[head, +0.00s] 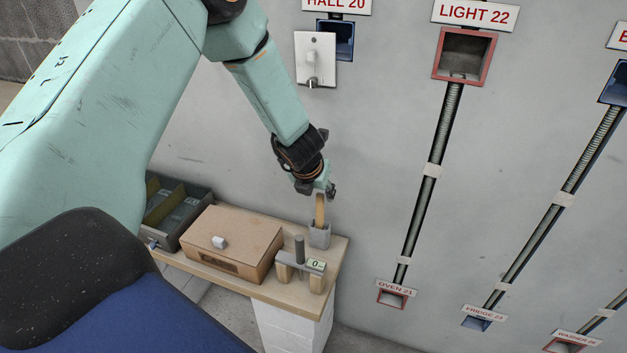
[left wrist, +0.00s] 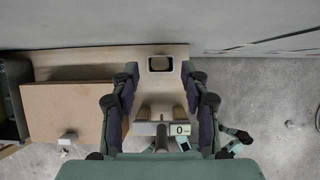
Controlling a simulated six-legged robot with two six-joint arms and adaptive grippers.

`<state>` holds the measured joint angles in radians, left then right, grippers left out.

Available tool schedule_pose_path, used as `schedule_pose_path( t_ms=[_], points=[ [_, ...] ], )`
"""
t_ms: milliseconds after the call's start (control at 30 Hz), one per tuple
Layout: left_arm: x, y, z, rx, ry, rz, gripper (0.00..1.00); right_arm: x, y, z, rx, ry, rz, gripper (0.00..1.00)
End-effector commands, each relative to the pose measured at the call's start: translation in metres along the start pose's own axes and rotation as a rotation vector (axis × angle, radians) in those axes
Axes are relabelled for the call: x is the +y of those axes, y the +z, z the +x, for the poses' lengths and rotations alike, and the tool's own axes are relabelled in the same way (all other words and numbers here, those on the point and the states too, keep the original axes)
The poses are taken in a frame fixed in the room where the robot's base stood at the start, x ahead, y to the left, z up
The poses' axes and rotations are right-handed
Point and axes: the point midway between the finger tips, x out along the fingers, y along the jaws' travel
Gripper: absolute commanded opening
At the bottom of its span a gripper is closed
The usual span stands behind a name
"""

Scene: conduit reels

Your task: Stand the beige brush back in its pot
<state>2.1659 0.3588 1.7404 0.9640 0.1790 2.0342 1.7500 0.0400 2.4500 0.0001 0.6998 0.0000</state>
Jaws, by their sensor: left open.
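The beige brush (head: 320,208) stands upright in its small grey pot (head: 320,236) on the wooden bench top, its lower end hidden inside the pot. In the left wrist view the pot (left wrist: 150,70) shows as a dark rim with beige inside, just beyond the fingertips. My left gripper (head: 325,190) is right above the brush's upper end, fingers pointing down. In the left wrist view my left gripper (left wrist: 160,75) has its fingers wide apart with nothing between them. I cannot tell whether it touches the brush. My right gripper is not in view.
A cardboard box (head: 225,235) and a small stand with a display (head: 315,265) are on the bench top (head: 335,250) close to the pot. A grey tray (head: 180,215) is at the left. The wall with labelled conduits (head: 430,170) rises behind.

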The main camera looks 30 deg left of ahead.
Motion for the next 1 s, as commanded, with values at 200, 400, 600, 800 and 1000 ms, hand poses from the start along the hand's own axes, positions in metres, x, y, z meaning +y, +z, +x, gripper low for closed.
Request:
schedule_pose_path(
  t_ms=[200,400,600,800,1000],
  points=[
    [-0.001,0.001,-0.041,-0.002,-0.003,-0.003,0.46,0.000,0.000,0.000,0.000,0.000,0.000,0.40],
    [-0.001,0.001,-0.075,-0.002,-0.003,-0.002,0.46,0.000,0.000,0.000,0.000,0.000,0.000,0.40],
    [0.000,0.000,-0.097,-0.001,-0.001,-0.001,0.46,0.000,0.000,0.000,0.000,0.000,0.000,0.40],
    [0.000,0.000,-0.104,0.001,-0.001,0.000,0.46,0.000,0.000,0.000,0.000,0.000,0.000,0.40],
    [0.000,0.000,-0.104,0.001,0.000,0.022,0.46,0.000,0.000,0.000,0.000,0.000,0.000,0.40]
  ],
)
